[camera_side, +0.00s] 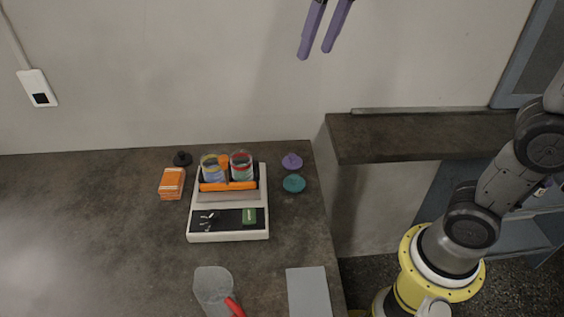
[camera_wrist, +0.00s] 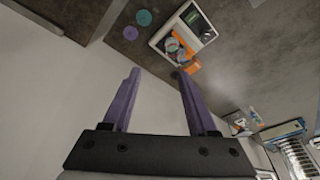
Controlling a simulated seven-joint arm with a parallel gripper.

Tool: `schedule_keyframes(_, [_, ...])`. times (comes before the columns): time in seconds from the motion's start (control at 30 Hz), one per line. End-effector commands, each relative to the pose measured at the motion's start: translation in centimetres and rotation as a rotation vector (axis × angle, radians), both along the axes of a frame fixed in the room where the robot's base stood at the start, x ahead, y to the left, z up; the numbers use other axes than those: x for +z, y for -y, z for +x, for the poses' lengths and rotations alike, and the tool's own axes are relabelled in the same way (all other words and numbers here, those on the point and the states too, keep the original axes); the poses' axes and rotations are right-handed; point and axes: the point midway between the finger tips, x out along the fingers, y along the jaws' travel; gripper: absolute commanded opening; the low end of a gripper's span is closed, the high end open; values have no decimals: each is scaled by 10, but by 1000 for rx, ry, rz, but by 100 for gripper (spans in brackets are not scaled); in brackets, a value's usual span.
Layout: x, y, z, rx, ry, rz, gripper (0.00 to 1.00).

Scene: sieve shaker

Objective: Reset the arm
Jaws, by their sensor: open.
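My gripper (camera_side: 317,52) shows at the top of the side view as two purple fingers, high in front of the wall and above the counter. In the wrist view my gripper (camera_wrist: 155,84) has its two purple fingers spread apart with nothing between them. The fingertips are well clear of everything on the counter. The rest of the forearm near the gripper is out of the side view.
A white sieve shaker (camera_side: 228,238) holding two jars stands on the dark counter (camera_side: 100,235). Beside it are an orange box (camera_side: 172,183), a purple lid (camera_side: 292,161) and a teal lid (camera_side: 294,184).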

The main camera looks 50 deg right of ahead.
Motion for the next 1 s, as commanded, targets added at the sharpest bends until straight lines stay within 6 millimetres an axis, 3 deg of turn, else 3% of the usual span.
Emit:
schedule_keyframes(0.03, [-2, 7, -21, -6, 24, 0, 59])
schedule_keyframes(0.23, [-34, 26, -91, -6, 109, -14, 59])
schedule_keyframes(0.4, [-84, 35, -140, 13, 165, -35, 59])
schedule_keyframes(0.5, [-114, 36, -157, 34, 180, -49, 59])
schedule_keyframes(0.7, [-152, 36, -165, 86, 177, -69, 59])
schedule_keyframes(1.0, [-148, 36, -159, 106, 204, -78, 59])
